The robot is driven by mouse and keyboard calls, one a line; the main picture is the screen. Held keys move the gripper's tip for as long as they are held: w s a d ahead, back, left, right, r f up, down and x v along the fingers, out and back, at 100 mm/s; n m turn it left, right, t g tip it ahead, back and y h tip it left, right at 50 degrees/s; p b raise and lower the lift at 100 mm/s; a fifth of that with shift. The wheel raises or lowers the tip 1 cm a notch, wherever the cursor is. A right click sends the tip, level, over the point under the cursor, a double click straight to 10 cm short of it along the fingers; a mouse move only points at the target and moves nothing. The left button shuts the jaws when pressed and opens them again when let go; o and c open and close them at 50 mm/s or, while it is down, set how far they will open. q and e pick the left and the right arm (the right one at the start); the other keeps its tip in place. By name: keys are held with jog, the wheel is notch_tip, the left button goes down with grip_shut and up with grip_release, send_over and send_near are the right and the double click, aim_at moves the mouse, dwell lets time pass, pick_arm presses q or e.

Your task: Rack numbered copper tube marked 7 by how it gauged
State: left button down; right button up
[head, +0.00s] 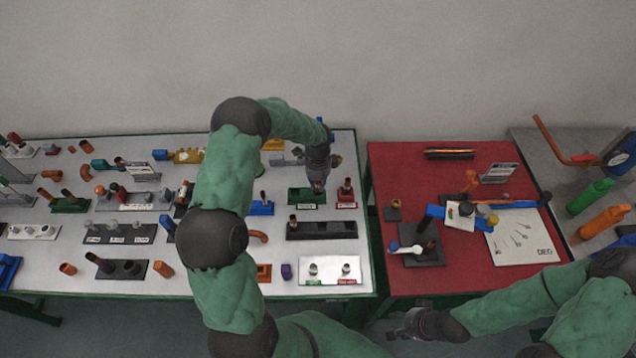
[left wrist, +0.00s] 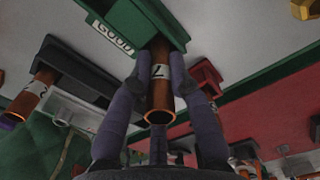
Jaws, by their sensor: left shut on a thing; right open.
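The copper tube marked 7 (left wrist: 161,88) is between the fingers of my left gripper (left wrist: 160,62), which is shut on it. Its far end meets the green rack labelled GOOD (left wrist: 122,18); I cannot tell how deep it sits. In the head view my left gripper (head: 318,187) is over the right part of the green rack (head: 298,196) and hides the tube. A red rack (head: 346,204) stands just right of it, with a tube upright in it. My right gripper (head: 408,325) is open and empty, low in front of the red table.
A white tray (head: 330,270) is nearer. The red table (head: 400,160) holds a gauge stand (head: 420,252) and a white board (head: 520,240).

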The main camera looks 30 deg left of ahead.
pick_arm(q)
jog(key=shift+f+b, duration=0.55)
jog(key=shift+f, duration=0.35)
jog(key=c, duration=1.1)
grip_release()
jog(key=shift+r, duration=0.1)
